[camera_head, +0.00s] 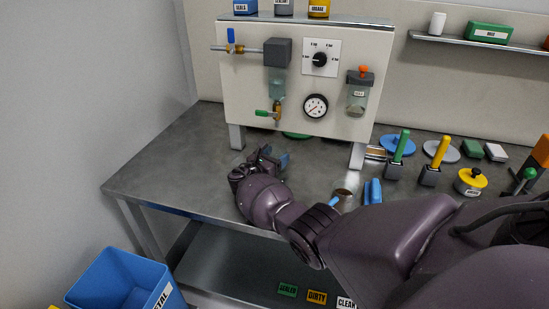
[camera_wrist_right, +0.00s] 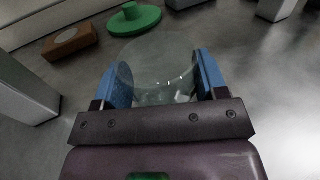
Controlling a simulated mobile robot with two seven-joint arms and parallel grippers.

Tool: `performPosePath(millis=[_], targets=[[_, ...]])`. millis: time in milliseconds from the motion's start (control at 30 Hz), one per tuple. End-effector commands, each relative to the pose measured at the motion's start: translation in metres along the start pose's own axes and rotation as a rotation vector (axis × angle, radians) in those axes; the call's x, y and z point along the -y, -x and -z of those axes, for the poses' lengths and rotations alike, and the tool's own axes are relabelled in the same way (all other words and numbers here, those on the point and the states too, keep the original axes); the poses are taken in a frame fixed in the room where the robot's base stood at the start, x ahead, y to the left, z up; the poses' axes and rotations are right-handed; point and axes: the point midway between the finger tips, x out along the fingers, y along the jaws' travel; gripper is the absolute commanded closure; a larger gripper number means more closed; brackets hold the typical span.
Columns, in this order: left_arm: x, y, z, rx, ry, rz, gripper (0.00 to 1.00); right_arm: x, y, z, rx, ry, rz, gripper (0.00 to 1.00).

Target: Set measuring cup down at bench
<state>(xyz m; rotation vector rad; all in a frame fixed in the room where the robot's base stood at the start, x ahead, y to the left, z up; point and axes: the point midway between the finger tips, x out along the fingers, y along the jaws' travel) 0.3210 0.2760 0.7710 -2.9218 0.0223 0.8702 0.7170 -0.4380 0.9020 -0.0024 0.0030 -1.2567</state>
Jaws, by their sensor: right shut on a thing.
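The measuring cup (camera_wrist_right: 160,62) is clear and see-through. In the right wrist view it sits between the blue finger pads of my right gripper (camera_wrist_right: 161,82), which is shut on it. In the head view my right gripper (camera_head: 270,158) is over the left part of the grey steel bench (camera_head: 180,150), in front of the panel. The cup cannot be made out there. Whether its base touches the bench I cannot tell. My left gripper is not in view.
The white test panel (camera_head: 240,95) stands on legs behind the gripper. A green disc (camera_wrist_right: 135,18) and a brown block (camera_wrist_right: 70,42) lie beyond the cup. Green- and yellow-handled tools (camera_head: 400,150) (camera_head: 437,155) stand to the right. The bench's left end is clear.

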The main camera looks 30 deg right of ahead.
Motion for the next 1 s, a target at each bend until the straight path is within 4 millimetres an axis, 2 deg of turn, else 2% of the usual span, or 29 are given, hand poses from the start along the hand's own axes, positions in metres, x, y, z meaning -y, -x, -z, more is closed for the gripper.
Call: performPosePath(millis=[333,367,500,533,867,1000], targets=[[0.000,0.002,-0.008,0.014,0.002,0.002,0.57,-0.001,0.000,0.002,0.001,-0.002,-0.001,0.61],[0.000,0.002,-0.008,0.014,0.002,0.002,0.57,-0.001,0.000,0.002,0.000,-0.002,0.000,0.32],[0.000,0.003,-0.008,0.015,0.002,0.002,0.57,-0.001,0.000,0.001,0.000,-0.003,0.000,0.11],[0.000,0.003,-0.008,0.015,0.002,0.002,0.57,-0.001,0.000,0.001,0.000,-0.003,0.000,0.08],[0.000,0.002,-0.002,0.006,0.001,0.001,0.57,-0.001,0.000,-0.003,0.001,-0.003,0.000,0.08],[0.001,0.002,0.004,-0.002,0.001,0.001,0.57,-0.002,0.015,-0.004,0.001,-0.004,-0.002,0.08]])
